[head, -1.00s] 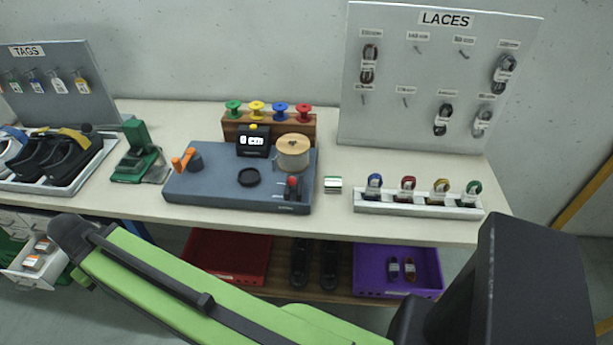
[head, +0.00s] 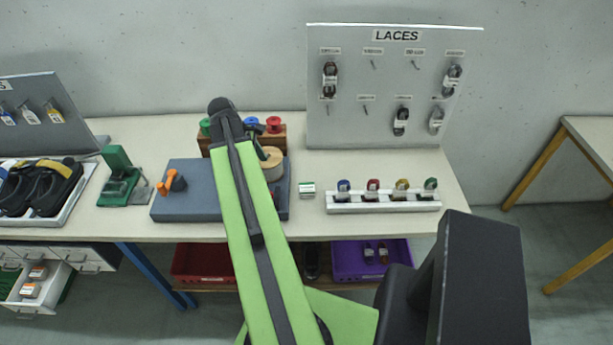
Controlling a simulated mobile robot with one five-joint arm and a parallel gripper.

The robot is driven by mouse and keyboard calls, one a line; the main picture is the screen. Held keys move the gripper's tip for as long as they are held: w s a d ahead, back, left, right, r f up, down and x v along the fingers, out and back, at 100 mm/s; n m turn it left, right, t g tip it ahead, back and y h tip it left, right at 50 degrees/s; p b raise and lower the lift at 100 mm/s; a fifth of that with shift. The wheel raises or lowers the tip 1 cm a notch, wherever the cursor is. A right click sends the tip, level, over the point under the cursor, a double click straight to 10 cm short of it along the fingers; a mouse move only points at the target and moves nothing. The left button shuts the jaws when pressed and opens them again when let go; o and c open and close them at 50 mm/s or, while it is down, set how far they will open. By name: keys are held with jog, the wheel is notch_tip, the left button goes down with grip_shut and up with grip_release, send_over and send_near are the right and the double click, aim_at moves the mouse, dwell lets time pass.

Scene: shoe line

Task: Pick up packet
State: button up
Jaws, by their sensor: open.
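A small green and white item (head: 307,189), possibly a packet, lies on the tabletop between the blue-grey machine base and the white lace rack. Bundled laces with paper bands (head: 330,80) hang on the grey LACES board, and two small bundles (head: 376,253) lie in the purple bin. I cannot tell which of these is the packet. My green arm rises across the middle of the picture, its upper end in front of the spool stand. My gripper does not show.
The white rack (head: 383,201) holds several coloured lace bundles. The blue-grey base (head: 185,203) with an orange handle is partly hidden by my arm. A green press (head: 119,179) and a shoe tray (head: 78,198) stand left. An open drawer (head: 32,303) juts out lower left.

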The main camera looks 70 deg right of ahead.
send_near(306, 186)
jog(key=shift+n+g, duration=0.3)
jog(key=shift+g, duration=0.1)
jog(key=b+x, duration=0.2)
jog(key=b, duration=0.3)
jog(key=w+b+x, duration=0.1)
jog(key=b+x, duration=0.2)
jog(key=b, duration=0.2)
jog(key=shift+f+b, duration=0.15)
jog(key=shift+b, duration=0.2)
jog(key=shift+s+f, duration=0.1)
jog(key=b+x, duration=0.5)
jog(key=shift+a+f, duration=0.1)
jog(key=shift+s, duration=0.1)
grip_shut()
